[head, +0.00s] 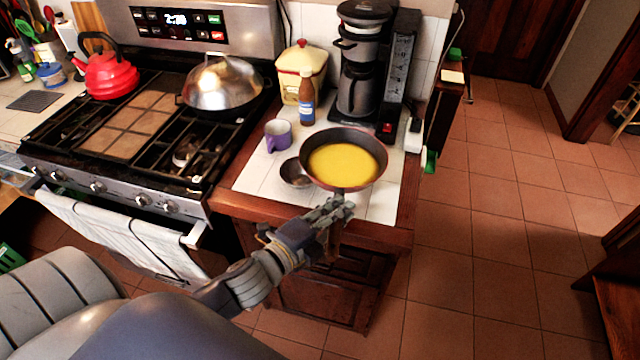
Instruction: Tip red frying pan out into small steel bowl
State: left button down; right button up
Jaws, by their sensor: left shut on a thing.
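The frying pan (377,142) is dark reddish-brown in the head view and holds a yellow filling (343,165). It is over the white tiled counter and looks nearly level; I cannot tell whether it touches the counter. My left gripper (341,203) is shut at the pan's near side, where the handle is mostly hidden by the fingers. The small steel bowl (294,174) stands on the tiles just left of the pan, and the pan's rim hides part of its right side. My right gripper is not in view.
A purple mug (278,136), a brown bottle (306,98), a cream canister (299,72) and a coffee maker (362,75) stand behind the bowl and pan. The stove (130,140) is on the left. Bare tiles (262,178) lie left of the bowl.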

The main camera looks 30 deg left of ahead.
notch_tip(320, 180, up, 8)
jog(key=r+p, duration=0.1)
jog(key=p, duration=0.6)
pick_arm(q)
jog(key=a+r+h+b, duration=0.1)
jog(key=s+a+r+h+b, duration=0.1)
jog(key=b, duration=0.1)
jog(key=a+r+h+b, duration=0.1)
jog(key=a+h, duration=0.1)
jog(key=shift+s+a+n+t+b, duration=0.1)
jog(key=shift+s+n+t+b, duration=0.25)
jog(key=shift+n+t, duration=0.05)
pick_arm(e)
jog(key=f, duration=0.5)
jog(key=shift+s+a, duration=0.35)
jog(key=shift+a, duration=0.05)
pick_arm(q)
jog(key=shift+a, duration=0.1)
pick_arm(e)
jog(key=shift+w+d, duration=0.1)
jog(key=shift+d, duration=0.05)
